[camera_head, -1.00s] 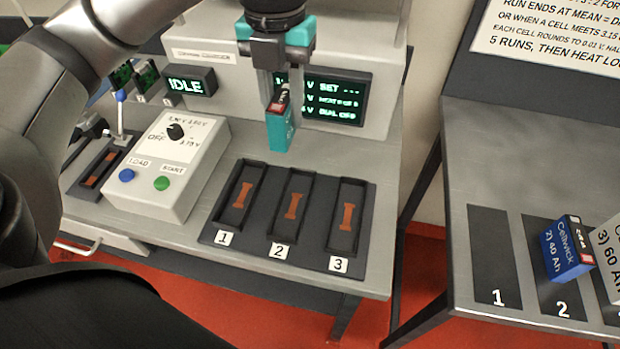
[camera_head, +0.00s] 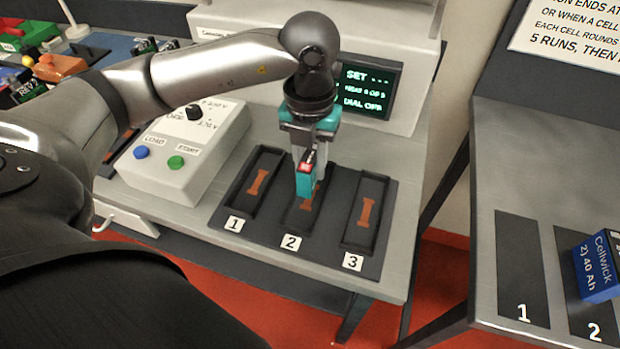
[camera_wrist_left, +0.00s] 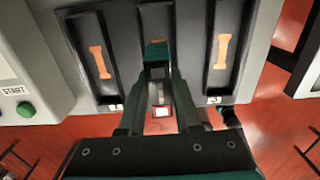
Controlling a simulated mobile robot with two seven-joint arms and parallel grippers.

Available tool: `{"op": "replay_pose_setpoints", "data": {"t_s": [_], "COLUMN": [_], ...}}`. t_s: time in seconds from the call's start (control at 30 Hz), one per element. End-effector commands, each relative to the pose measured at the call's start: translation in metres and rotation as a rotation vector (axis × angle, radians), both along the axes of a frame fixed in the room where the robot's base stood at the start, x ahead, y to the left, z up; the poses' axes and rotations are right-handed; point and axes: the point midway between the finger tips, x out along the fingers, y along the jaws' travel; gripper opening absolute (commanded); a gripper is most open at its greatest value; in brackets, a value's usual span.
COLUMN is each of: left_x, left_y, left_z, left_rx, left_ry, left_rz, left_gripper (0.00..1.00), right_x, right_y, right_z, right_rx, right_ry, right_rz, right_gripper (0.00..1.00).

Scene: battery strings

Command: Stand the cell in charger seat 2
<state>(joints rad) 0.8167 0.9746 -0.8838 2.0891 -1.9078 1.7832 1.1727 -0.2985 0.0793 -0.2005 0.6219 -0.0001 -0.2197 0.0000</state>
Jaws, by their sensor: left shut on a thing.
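My left gripper (camera_head: 310,140) is shut on a teal cell (camera_head: 304,183) with a dark, red-labelled top. The cell hangs upright over the middle slot, charger seat 2 (camera_head: 294,214), and hides part of its orange contact strip. I cannot tell whether its lower end touches the seat floor. In the left wrist view the cell (camera_wrist_left: 158,75) is between my fingers, above the middle slot. Seat 1 (camera_head: 257,187) and seat 3 (camera_head: 366,213) are empty, each showing an orange strip.
A control box (camera_head: 185,150) with a dial, blue and green buttons stands left of the seats. A green-text display (camera_head: 367,90) is behind them. A blue Cellwick cell (camera_head: 597,268) stands on the right table (camera_head: 500,150), across a gap.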

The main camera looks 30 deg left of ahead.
Motion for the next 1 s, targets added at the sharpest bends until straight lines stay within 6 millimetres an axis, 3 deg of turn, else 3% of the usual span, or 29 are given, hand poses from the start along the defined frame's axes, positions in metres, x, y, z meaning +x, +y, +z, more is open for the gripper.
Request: {"op": "replay_pose_setpoints", "data": {"t_s": [0.3,0.7,0.73,1.0], "left_x": [-0.001,0.000,-0.001,-0.001], "left_y": [0.000,0.000,0.000,0.000], "left_z": [-0.041,-0.046,-0.046,-0.045], "left_rx": [0.001,0.000,0.000,0.000], "left_ry": [0.002,0.000,0.001,0.001], "left_rz": [-0.001,-0.002,-0.002,-0.001], "left_gripper": [0.00,0.00,0.36,0.62], "right_x": [0.000,-0.001,-0.001,-0.001], "right_y": [-0.001,-0.001,-0.001,-0.001], "right_z": [-0.007,-0.011,-0.010,-0.009], "right_rx": [-0.001,-0.001,-0.001,-0.002], "right_ry": [0.000,0.001,0.002,0.003], "right_rz": [0.000,-0.001,-0.001,-0.001], "right_gripper": [0.50,0.50,0.50,0.50]}}
